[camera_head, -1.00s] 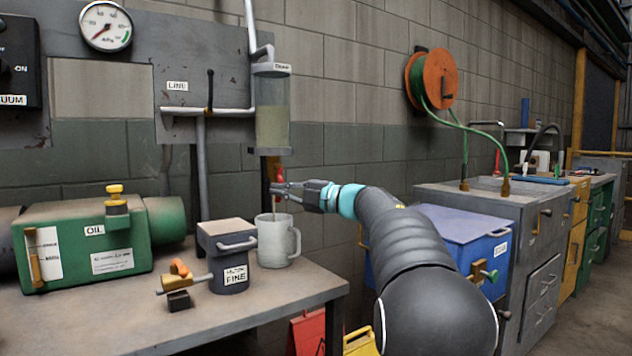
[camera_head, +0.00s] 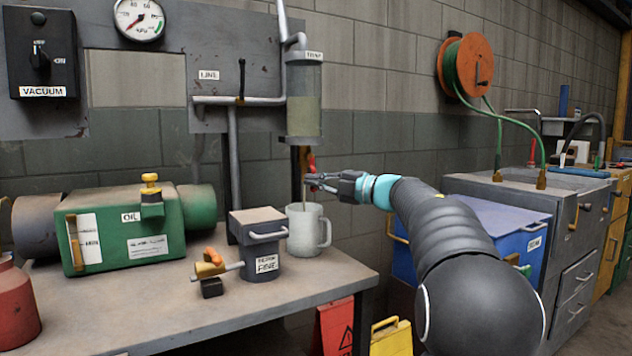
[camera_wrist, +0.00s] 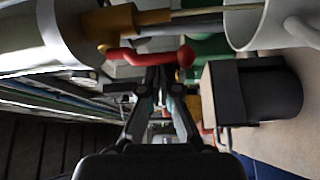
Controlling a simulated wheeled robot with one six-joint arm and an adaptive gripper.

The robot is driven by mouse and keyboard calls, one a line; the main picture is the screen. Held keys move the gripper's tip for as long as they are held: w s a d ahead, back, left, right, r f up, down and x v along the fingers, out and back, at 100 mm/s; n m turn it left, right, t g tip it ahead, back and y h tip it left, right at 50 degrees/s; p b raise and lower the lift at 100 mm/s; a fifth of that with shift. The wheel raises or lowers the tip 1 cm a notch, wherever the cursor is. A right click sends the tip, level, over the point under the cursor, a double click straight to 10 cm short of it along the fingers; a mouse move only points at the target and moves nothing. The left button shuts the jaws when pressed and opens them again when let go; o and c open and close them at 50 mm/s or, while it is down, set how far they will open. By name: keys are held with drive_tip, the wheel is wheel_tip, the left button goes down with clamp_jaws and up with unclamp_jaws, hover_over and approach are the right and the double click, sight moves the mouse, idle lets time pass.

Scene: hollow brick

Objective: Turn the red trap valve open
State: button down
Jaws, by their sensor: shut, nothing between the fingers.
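The red trap valve lever (camera_head: 311,162) is below the clear trap cylinder (camera_head: 303,100), which holds murky liquid. In the wrist view the red lever (camera_wrist: 150,55) runs sideways from a brass fitting (camera_wrist: 112,20) to a rounded end. My gripper (camera_head: 309,181) is shut and empty at the lever. In the wrist view its fingertips (camera_wrist: 158,74) are right against or just short of the lever; contact cannot be told. A thin yellowish strand, a stream or tube, runs from the fitting toward the grey mug (camera_head: 304,230). The mug also shows in the wrist view (camera_wrist: 240,25).
The workbench (camera_head: 200,318) carries a green oil pump (camera_head: 110,235), a grey filter canister (camera_head: 260,242) and an orange-handled valve (camera_head: 210,262). A blue bin (camera_head: 510,225) stands right of the bench, behind my arm. Red (camera_head: 335,325) and yellow (camera_head: 392,338) floor signs stand below.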

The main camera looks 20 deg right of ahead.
drive_tip(key=s+d+b, duration=0.1)
drive_tip(key=s+d, duration=0.2)
drive_tip(key=s, duration=0.5)
drive_tip(key=shift+s+d+b, duration=0.3)
drive_tip(key=shift+s+b, duration=0.05)
